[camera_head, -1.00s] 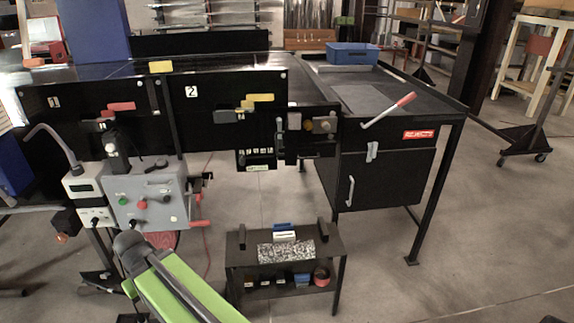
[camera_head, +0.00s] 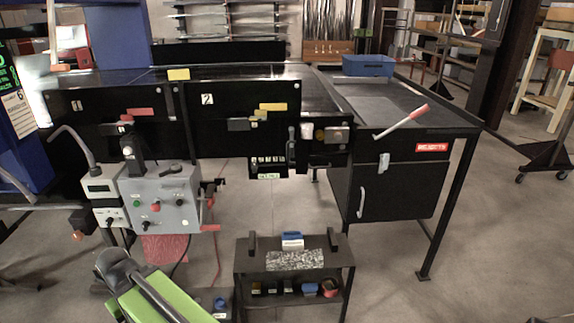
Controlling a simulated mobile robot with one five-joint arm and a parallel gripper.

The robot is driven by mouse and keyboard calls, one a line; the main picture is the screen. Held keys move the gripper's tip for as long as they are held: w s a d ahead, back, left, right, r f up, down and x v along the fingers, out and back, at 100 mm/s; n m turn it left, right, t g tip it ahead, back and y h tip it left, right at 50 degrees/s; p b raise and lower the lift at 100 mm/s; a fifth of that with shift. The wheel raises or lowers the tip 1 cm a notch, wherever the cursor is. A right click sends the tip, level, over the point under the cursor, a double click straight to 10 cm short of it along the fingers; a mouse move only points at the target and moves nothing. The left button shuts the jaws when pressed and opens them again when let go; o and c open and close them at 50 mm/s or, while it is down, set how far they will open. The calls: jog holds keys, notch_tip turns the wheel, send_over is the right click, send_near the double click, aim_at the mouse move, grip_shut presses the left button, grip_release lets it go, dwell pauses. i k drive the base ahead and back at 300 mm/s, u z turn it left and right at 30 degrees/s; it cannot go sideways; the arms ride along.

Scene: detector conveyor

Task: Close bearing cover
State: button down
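On the right end of the conveyor's black side (camera_head: 225,140) is a small bearing housing (camera_head: 325,134) with a pale round part and a brownish plate. It is too small to tell whether a cover there is open or shut. A dark upright lever-like part (camera_head: 292,140) stands just left of it. My green arm link with its dark joint shows at the bottom left, well below and left of the housing. My gripper itself is not seen in this view.
A grey control box (camera_head: 160,198) with knobs hangs under the conveyor at left. A low black cart (camera_head: 345,258) stands on the floor in front. The floor between cart and cabinet is clear.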

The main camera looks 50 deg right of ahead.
aim_at(304, 141)
jog(key=z, duration=0.05)
jog(key=i, duration=1)
jog(key=u, duration=0.1)
